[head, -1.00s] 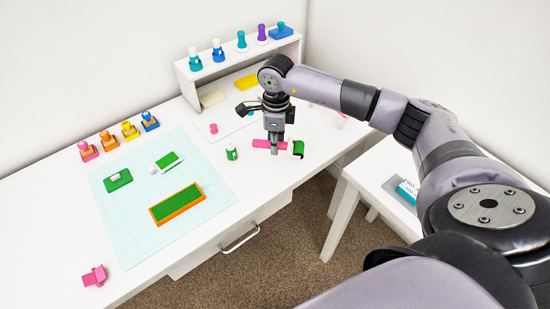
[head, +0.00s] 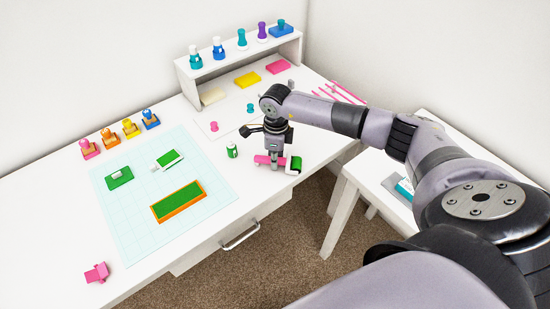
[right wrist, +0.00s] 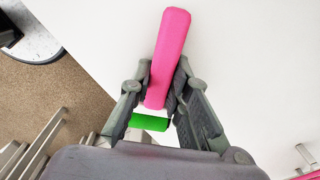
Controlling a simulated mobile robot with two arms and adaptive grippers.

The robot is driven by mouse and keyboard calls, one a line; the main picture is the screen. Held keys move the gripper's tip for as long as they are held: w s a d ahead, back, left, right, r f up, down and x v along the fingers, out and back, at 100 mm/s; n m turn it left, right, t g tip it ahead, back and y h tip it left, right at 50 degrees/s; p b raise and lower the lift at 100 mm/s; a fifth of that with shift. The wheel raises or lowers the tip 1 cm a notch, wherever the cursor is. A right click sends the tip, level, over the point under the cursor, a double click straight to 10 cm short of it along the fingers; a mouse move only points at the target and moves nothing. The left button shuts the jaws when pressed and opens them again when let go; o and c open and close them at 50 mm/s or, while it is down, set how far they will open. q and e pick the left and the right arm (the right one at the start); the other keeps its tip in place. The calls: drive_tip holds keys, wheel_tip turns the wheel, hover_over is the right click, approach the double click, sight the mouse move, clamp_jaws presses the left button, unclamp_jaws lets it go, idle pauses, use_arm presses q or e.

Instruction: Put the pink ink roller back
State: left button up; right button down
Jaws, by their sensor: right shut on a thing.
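The pink ink roller has a pink handle (head: 262,159) and a green-covered roll (head: 294,164). My right gripper (head: 275,163) points down over the front right part of the white desk and is shut on the handle. In the right wrist view the handle (right wrist: 170,55) lies between the fingers (right wrist: 160,100), with the green roll (right wrist: 149,122) behind it. I cannot tell whether the roller touches the desk. My left gripper is out of view.
A green-and-white can (head: 232,151) stands just left of the gripper. Pink strips (head: 340,92) lie at the desk's back right. An orange-rimmed green block (head: 178,202) lies on the mat.

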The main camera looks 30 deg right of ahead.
drive_tip(key=c, duration=1.5)
unclamp_jaws()
drive_tip(key=shift+r+p, duration=0.15)
drive_tip(key=shift+p, duration=0.15)
wheel_tip(320, 180, up, 12)
drive_tip(key=shift+s+b, duration=0.1)
drive_tip(key=shift+b, duration=1)
